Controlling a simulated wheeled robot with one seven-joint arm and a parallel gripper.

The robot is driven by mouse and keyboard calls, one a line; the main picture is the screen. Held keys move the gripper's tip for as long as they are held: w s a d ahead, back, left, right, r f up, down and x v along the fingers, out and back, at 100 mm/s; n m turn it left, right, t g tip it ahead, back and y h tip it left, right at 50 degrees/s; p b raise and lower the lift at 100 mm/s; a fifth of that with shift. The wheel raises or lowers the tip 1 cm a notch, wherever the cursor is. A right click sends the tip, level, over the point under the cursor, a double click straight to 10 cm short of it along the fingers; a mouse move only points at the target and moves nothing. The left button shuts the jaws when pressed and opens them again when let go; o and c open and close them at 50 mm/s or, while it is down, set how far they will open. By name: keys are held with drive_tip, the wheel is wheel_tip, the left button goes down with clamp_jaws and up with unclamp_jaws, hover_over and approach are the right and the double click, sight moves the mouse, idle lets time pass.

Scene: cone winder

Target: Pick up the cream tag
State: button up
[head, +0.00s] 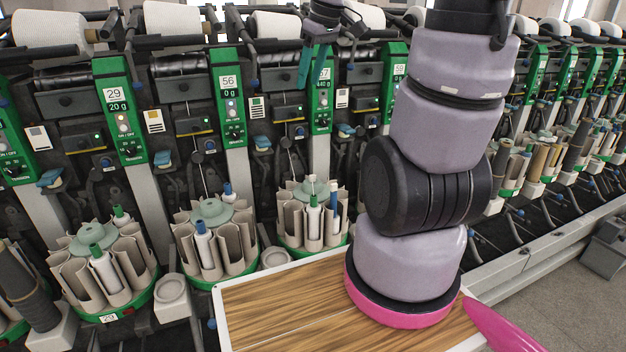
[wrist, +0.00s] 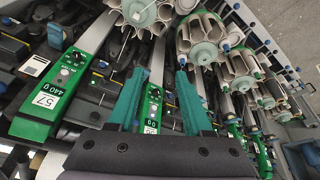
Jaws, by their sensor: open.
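Several small pale tags hang on the dark machine fronts between the green panels in the head view. One (head: 154,121) is cream with a yellowish lower part, left of panel 56. I cannot tell for certain which is the cream tag. My gripper (head: 316,66) has teal fingers, apart and empty, in front of panel 57's top. In the wrist view my gripper (wrist: 161,74) points at the machine.
Green numbered panels (head: 228,98) line the machine. Below them stand round bobbin magazines (head: 210,235) with bobbins. White yarn cones (head: 172,20) sit along the top. A wooden tabletop (head: 285,310) lies in front, beneath my arm. Open floor shows at lower right.

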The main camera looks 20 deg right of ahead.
drive_tip(key=w+d+f+n+g, duration=0.2)
drive_tip(key=w+d+f+n, duration=0.15)
drive_tip(key=w+f, duration=0.2)
drive_tip(key=n+g+y, duration=0.2)
drive_tip(key=n, duration=0.7)
approach(314, 175)
drive_tip(key=x, duration=0.2)
drive_tip(key=shift+a+f, duration=0.15)
drive_tip(key=shift+a, duration=0.15)
drive_tip(key=x, duration=0.6)
drive_tip(key=shift+f, duration=0.25)
clamp_jaws()
